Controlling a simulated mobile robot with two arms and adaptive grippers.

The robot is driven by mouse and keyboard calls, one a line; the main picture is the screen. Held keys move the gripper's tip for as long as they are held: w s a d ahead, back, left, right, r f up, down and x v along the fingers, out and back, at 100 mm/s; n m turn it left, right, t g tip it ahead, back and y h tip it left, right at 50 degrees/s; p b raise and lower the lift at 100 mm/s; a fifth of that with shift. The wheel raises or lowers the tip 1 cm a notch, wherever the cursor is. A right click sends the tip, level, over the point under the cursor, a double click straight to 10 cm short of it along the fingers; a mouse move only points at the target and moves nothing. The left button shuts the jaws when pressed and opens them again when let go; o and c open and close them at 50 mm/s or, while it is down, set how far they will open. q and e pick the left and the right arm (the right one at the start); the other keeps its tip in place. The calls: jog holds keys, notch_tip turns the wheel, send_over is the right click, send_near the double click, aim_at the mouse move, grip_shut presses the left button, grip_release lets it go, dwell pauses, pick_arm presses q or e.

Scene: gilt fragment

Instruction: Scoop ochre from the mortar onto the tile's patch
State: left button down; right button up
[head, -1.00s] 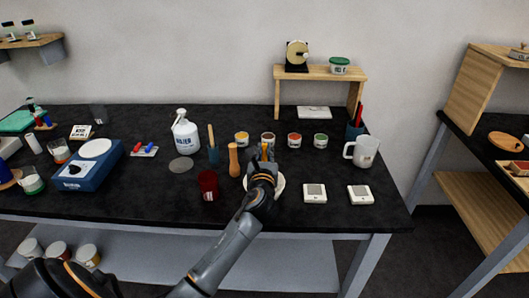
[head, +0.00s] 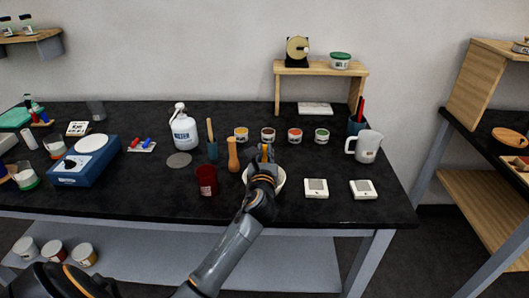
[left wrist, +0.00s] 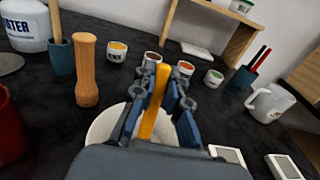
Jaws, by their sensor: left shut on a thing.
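The white mortar (head: 281,180) is a round bowl, partly hidden behind my left arm; its rim also shows in the left wrist view (left wrist: 97,131). My left gripper (head: 263,152) is over the mortar and shut on an upright orange-yellow handle (left wrist: 155,101), likely the scoop's. The handle's lower end is hidden by the gripper, and I cannot see any ochre in the bowl. Two white tiles, each with a greyish square patch, lie to the right: the nearer tile (head: 316,195) and the right tile (head: 363,196). My right gripper is not in view.
Several small pigment jars (head: 268,135) line up behind. A white jug (head: 367,147) stands behind the tiles. The front right tabletop is clear.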

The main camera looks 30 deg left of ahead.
pick_arm(q)
jog(key=shift+f, duration=0.2)
jog(key=shift+f+b, duration=0.4)
jog(key=shift+f, duration=0.2)
dwell(0.6)
dwell(0.4)
jog(key=shift+r+p, duration=0.75)
jog(key=shift+p, duration=0.2)
notch_tip(320, 180, up, 6)
jog(key=p, duration=0.6)
jog(key=shift+f+p, duration=0.15)
jog(key=shift+p, duration=0.15)
jog(key=shift+f, duration=0.1)
